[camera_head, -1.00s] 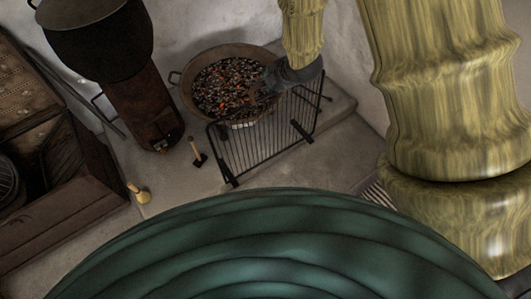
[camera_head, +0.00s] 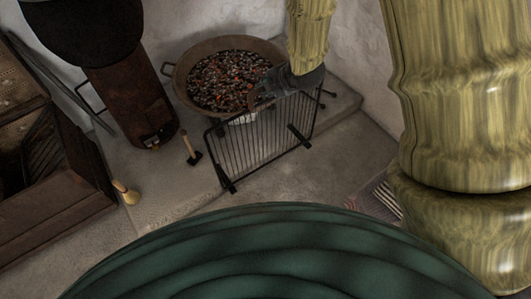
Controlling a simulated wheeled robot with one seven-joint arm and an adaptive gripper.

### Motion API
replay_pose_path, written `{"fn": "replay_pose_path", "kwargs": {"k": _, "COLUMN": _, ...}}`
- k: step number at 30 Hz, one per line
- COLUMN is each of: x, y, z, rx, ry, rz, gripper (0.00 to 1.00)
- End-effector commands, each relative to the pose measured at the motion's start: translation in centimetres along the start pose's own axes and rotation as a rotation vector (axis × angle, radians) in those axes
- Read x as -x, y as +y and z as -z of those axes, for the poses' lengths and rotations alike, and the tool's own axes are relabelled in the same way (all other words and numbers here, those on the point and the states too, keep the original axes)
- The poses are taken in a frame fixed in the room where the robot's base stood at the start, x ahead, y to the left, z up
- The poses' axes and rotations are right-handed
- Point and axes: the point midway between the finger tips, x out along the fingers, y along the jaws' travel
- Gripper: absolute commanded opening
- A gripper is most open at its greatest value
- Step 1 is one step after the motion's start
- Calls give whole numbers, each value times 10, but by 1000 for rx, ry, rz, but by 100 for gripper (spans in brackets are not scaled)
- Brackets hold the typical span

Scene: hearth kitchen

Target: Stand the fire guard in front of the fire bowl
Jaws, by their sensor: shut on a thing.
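The fire guard (camera_head: 252,148), a dark barred metal screen with feet, stands roughly upright at the front of the raised hearth. It is just in front of the fire bowl (camera_head: 184,92), a wide round pan with handles, full of dark and glowing coals. My gripper (camera_head: 262,92) is at the guard's top edge, shut on it, with the arm coming down from above right. The fingertips are small and dark against the coals. The guard overlaps the bowl's lower right side in this view. I cannot tell whether its feet rest fully on the hearth.
A rusty stove (camera_head: 133,105) with a black pot (camera_head: 85,32) stands left of the bowl. A small wooden-handled tool (camera_head: 188,147) lies between stove and guard. A brush (camera_head: 126,192) and a wooden chest (camera_head: 55,190) are at left. A wall rises behind.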

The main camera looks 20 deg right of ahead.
Motion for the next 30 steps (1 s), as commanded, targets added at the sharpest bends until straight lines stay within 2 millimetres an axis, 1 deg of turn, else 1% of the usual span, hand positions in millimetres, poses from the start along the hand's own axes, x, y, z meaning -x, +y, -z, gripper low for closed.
{"fn": "replay_pose_path", "kwargs": {"k": 1, "x": -10, "y": -7, "z": 0, "rx": 0, "ry": 1, "rz": -5, "gripper": 0}}
{"fn": "replay_pose_path", "kwargs": {"k": 18, "x": -59, "y": -48, "z": 2, "rx": 10, "ry": 9, "rz": -27, "gripper": 0}}
{"fn": "replay_pose_path", "kwargs": {"k": 24, "x": -75, "y": -61, "z": 2, "rx": 13, "ry": 11, "rz": -35, "gripper": 0}}
{"fn": "replay_pose_path", "kwargs": {"k": 30, "x": -84, "y": -69, "z": 3, "rx": 16, "ry": 13, "rz": -39, "gripper": 0}}
